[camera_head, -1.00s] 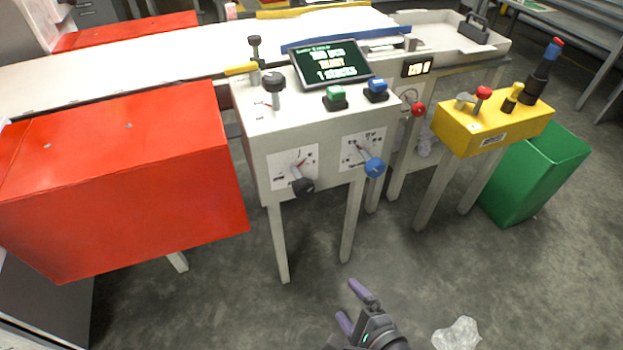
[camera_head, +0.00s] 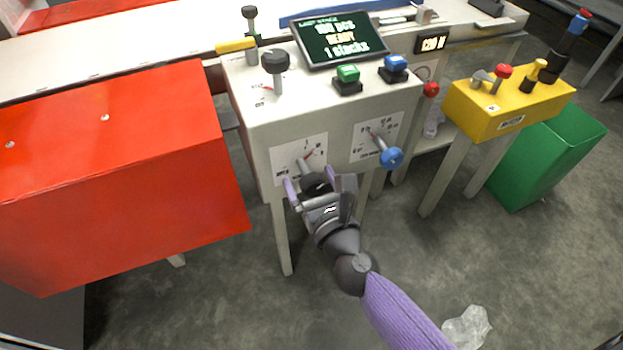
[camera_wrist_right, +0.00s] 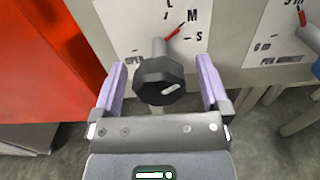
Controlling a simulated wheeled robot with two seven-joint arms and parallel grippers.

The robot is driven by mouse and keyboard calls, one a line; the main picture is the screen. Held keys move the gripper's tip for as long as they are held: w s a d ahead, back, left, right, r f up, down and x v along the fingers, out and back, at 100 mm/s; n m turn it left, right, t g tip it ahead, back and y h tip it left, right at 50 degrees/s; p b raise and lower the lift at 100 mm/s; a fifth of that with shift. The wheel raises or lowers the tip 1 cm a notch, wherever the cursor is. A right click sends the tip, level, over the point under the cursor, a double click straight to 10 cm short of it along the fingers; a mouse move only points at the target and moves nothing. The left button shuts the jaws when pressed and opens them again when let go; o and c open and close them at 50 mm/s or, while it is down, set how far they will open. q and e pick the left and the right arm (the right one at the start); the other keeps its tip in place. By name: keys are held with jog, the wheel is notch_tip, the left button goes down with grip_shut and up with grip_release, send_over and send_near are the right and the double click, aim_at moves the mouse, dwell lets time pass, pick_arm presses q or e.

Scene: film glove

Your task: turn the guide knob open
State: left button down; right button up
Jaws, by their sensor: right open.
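A black faceted knob on a grey shaft stands out from the left dial of the white console's front (camera_head: 298,159). No word "guide" is legible. My right gripper (camera_head: 318,186) is open, with one purple finger on each side of this knob. A gap shows between each finger and the knob. In the head view the gripper partly hides the knob. My left gripper is not in view.
A blue knob (camera_head: 391,158) sticks out from the right dial. A red box (camera_head: 120,200) stands close on the left.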

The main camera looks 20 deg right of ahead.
jog(key=shift+c, duration=1.1)
jog(key=c, duration=1.1)
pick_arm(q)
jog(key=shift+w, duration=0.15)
pick_arm(e)
jog(key=shift+o, duration=0.2)
